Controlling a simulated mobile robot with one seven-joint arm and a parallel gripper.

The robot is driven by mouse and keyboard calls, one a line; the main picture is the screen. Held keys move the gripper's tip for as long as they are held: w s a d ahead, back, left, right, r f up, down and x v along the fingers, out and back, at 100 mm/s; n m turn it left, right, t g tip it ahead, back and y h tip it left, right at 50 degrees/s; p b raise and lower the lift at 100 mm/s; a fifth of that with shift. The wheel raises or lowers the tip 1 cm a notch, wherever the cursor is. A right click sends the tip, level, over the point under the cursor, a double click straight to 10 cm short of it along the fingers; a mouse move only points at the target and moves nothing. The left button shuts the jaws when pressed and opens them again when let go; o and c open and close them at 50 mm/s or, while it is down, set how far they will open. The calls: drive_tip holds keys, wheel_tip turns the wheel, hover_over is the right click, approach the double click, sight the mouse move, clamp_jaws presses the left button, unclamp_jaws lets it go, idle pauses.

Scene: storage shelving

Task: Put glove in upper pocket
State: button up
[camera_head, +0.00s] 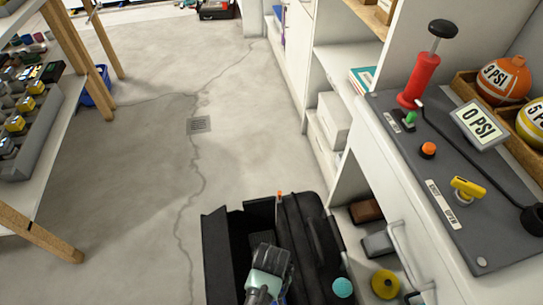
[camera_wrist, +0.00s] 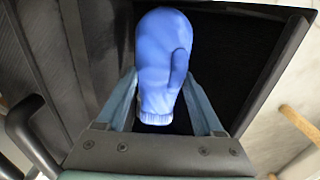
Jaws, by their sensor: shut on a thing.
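My gripper (camera_wrist: 160,88) is shut on a blue glove (camera_wrist: 163,50) in the wrist view, with a finger on each side near the cuff. The glove's thumb is to the right. Behind it is the dark, open inside of a black case (camera_wrist: 290,50), whose side walls show left and right. In the head view, the black case (camera_head: 318,245) stands open on the floor at bottom centre, with a handle on its right part. My gripper (camera_head: 268,258) is over its left, open part. The glove is mostly hidden there. I cannot tell whether it touches the case.
A white workbench (camera_head: 400,180) with a grey pump panel (camera_head: 440,165) stands close on the right. Its lower shelf holds several items, including a yellow round one (camera_head: 385,284). A shelf rack (camera_head: 75,60) is at the left. The concrete floor (camera_head: 130,190) between is clear.

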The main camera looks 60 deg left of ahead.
wheel_tip(320, 180, down, 7)
drive_tip(key=b, duration=0.3)
drive_tip(key=shift+r+b, duration=0.2)
drive_tip(key=shift+b, duration=0.15)
drive_tip(key=o, duration=1.4)
wheel_tip(320, 180, up, 14)
drive_tip(key=p, duration=1.5)
drive_tip(key=shift+r, duration=0.1)
